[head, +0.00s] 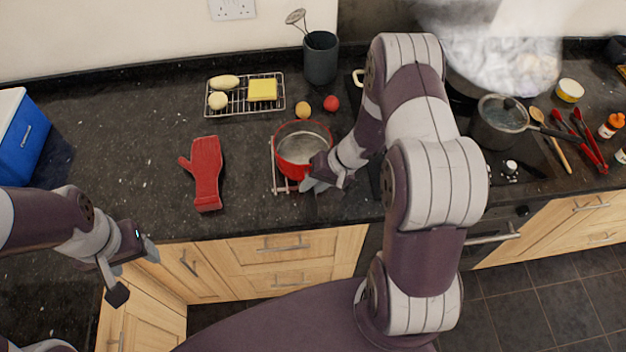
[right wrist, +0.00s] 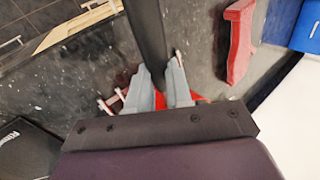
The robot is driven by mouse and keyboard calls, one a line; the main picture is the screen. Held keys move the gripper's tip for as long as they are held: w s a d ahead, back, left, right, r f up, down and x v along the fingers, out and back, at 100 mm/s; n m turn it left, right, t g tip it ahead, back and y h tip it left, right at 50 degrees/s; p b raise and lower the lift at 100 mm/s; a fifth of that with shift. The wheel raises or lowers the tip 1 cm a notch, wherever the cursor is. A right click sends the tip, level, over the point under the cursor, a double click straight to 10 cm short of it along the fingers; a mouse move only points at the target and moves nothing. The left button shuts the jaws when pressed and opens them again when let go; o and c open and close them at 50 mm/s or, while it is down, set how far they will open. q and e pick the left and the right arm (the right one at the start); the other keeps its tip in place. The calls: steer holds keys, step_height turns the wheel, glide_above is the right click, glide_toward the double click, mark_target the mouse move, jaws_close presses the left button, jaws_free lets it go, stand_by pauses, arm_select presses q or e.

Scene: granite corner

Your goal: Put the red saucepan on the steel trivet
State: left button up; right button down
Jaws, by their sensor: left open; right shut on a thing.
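The red saucepan (head: 290,171) is upright at the middle of the counter, directly over the steel trivet (head: 275,184), whose bars show at its left and front. I cannot tell whether its base touches the bars. My right gripper (head: 322,183) is at the pan's front right, shut on its handle. In the right wrist view the fingers (right wrist: 164,90) close around the dark handle (right wrist: 148,35), with a bit of red and pale trivet ends beside them. My left gripper (head: 133,272) is open and empty, in front of the counter at lower left.
A red oven mitt (head: 206,175) lies left of the pan. Behind are a wire rack (head: 238,109) with food, a utensil pot (head: 320,62), and yellow and red round items. A dark pot (head: 497,128) stands right. A blue cooler (head: 22,140) stands far left.

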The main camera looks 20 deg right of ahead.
steer(key=shift+w, duration=0.2)
steer(key=shift+a, duration=0.1)
steer(key=shift+s+f+b, duration=0.1)
steer(key=shift+f+b, duration=0.05)
steer(key=shift+b, duration=0.15)
steer(key=c, duration=1)
jaws_free()
steer(key=shift+c, duration=0.2)
